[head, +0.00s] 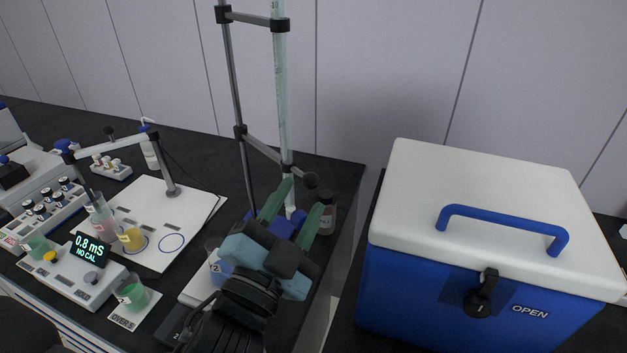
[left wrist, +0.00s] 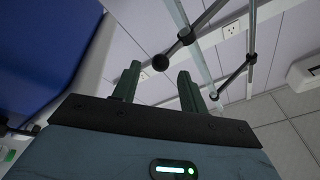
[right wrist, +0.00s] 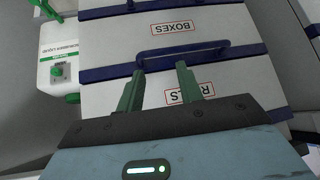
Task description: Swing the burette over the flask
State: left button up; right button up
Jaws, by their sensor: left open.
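The burette (head: 281,95) is a tall upright glass tube held by black clamps on arms of a grey stand rod (head: 236,85). Its lower end passes behind my left gripper (head: 293,203). A flask with bluish contents (head: 219,272), partly hidden by my left arm, sits on a white base; I cannot tell its full shape. The left gripper is open and empty, just short of a black round knob (head: 311,180) at the lower clamp arm. In the left wrist view, the knob (left wrist: 160,62) shows just beyond the fingertips and the burette (left wrist: 196,48) to their right. My right gripper (right wrist: 160,82) is open, away from the burette.
A blue cooler box (head: 440,290) with a white lid stands at the right. A brown bottle (head: 327,214) stands beside the left gripper. A white board (head: 190,205), beakers and a meter (head: 95,250) fill the left bench.

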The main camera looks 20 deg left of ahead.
aim_at(307, 186)
pick_arm(q)
jog(key=p+x, duration=0.1)
jog(key=x, duration=0.3)
jog(key=shift+r, duration=0.15)
jog(key=shift+w, duration=0.5)
pick_arm(e)
jog(key=shift+w+a+r, duration=0.2)
jog(key=shift+w+r, duration=0.55)
jog(key=shift+r, duration=0.15)
pick_arm(q)
grip_shut()
pick_arm(e)
jog(key=shift+s+d, duration=0.1)
jog(key=shift+d, duration=0.1)
